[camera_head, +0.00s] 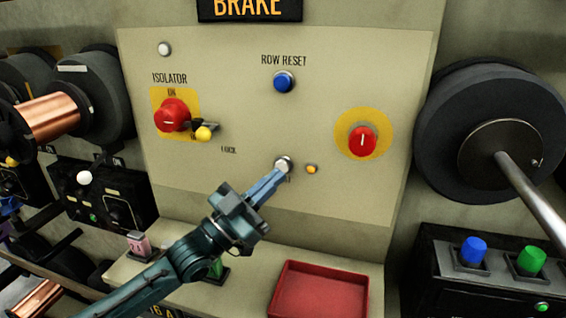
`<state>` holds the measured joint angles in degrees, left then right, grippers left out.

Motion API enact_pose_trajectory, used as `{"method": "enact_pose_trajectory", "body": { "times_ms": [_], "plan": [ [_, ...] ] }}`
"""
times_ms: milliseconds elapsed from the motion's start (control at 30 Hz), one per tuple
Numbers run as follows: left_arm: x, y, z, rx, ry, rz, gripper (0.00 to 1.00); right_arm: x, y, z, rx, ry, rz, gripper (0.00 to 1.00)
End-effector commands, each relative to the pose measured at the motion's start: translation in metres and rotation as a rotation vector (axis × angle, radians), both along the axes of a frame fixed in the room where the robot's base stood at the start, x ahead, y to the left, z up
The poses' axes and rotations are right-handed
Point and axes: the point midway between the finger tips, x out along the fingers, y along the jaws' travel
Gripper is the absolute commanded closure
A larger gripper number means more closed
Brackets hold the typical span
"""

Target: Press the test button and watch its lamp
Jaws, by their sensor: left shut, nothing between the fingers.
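A small pale button (284,161) in a metal ring sits low in the middle of the beige panel; its label is hidden behind my gripper, and I take it for the test button. A small amber lamp (312,170) is just right of it and looks bright. My left gripper (279,172) comes up from lower left, shut and empty. Its fingertips overlap the button's lower part and seem to touch it. I cannot tell how far the button is pushed in. My right gripper is out of view.
A red tray (320,292) lies on the ledge below. Spools flank the panel.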

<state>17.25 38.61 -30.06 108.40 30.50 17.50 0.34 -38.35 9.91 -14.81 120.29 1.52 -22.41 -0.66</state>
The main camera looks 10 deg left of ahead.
Motion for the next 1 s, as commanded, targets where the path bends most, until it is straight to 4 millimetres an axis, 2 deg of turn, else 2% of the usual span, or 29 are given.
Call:
{"method": "enact_pose_trajectory", "body": {
  "times_ms": [367, 1000],
  "plan": [
    [-0.004, 0.000, 0.001, 0.000, -0.001, 0.000, 1.00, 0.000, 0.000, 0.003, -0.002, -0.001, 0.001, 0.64],
    [-0.061, 0.002, 0.001, 0.001, -0.001, 0.000, 1.00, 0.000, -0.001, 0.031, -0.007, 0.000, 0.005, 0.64]
  ]
}}
